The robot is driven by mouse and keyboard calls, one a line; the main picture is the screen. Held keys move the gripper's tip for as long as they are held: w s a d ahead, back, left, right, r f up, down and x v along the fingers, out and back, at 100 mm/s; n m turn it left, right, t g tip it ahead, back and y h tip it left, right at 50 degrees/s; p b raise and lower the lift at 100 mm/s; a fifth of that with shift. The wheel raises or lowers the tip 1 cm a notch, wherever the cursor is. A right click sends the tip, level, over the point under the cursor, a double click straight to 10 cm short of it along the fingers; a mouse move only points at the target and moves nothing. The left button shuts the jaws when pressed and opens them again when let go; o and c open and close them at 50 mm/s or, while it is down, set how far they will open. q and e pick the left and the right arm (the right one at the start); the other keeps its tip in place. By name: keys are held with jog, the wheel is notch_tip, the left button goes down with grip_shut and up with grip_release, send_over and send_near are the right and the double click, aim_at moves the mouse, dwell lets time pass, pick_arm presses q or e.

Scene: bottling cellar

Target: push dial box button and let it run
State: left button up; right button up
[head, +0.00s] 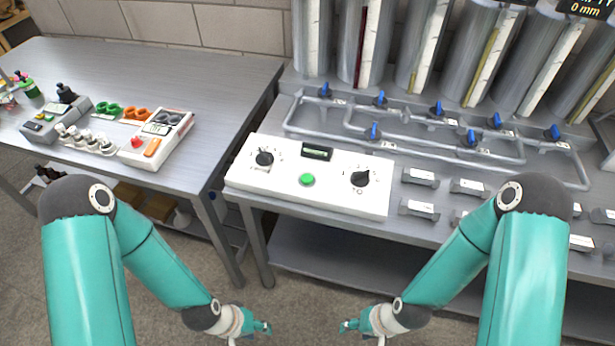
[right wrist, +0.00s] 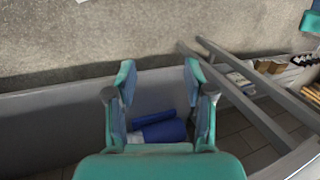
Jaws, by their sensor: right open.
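The white dial box (head: 238,176) lies on the metal bench in the middle of the head view. It has a green button (head: 307,180), a black dial on the left (head: 264,158), a black dial on the right (head: 360,178) and a small dark display (head: 317,152) with green marks too small to read. My left gripper (head: 268,328) hangs low in front of the bench, apart from the box; its fingers are too small to judge. My right gripper (head: 343,327) hangs beside it, also apart from the box. In the right wrist view its fingers (right wrist: 158,85) are spread and empty.
Pipes with blue valves (head: 437,108) and tall tanks (head: 373,40) stand behind the box. Several grey blocks with white labels (head: 420,177) lie to its right. The left table (head: 200,85) carries small devices. A blue object (right wrist: 160,130) shows below the right gripper.

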grip_shut()
dwell(1.2)
